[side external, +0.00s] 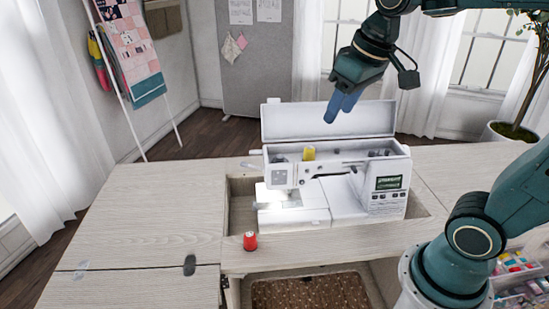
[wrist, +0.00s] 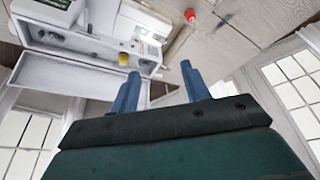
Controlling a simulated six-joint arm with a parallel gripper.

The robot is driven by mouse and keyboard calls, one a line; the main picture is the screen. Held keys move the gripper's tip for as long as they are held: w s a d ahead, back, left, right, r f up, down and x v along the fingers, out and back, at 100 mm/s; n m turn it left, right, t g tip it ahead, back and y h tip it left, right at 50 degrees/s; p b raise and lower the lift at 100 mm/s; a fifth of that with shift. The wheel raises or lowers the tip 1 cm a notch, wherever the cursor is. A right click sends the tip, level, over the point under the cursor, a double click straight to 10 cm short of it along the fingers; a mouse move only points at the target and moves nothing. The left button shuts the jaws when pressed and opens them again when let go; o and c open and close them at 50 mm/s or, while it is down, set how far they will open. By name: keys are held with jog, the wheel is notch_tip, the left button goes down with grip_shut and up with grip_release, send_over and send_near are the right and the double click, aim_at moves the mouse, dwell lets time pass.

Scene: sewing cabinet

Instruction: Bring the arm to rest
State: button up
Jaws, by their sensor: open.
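My gripper (side external: 343,104) is raised in the air above the back of the sewing machine, in front of its open lid. Its two blue fingers also show in the wrist view (wrist: 160,82), spread apart with nothing between them. The white sewing machine (side external: 338,195) sits in the cabinet's recess with its top lid (side external: 328,122) up. A yellow thread spool (side external: 309,153) stands in the machine's top compartment; it also shows in the wrist view (wrist: 152,50). A red spool (side external: 250,241) stands on the cabinet top in front of the machine, well away from my gripper.
The wooden cabinet top (side external: 150,220) is mostly clear to the left. A tray of colourful supplies (side external: 522,278) is at the lower right beside my arm's base. A potted plant (side external: 510,131) stands at the back right. A ladder rack with quilts (side external: 130,45) leans at the back left.

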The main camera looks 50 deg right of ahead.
jog(key=s+a+f+n+t, duration=0.1)
jog(key=s+a+f, duration=0.1)
jog(key=s, duration=0.8)
jog(key=shift+f+t, duration=0.3)
jog(key=shift+f, duration=0.5)
jog(key=shift+a, duration=0.1)
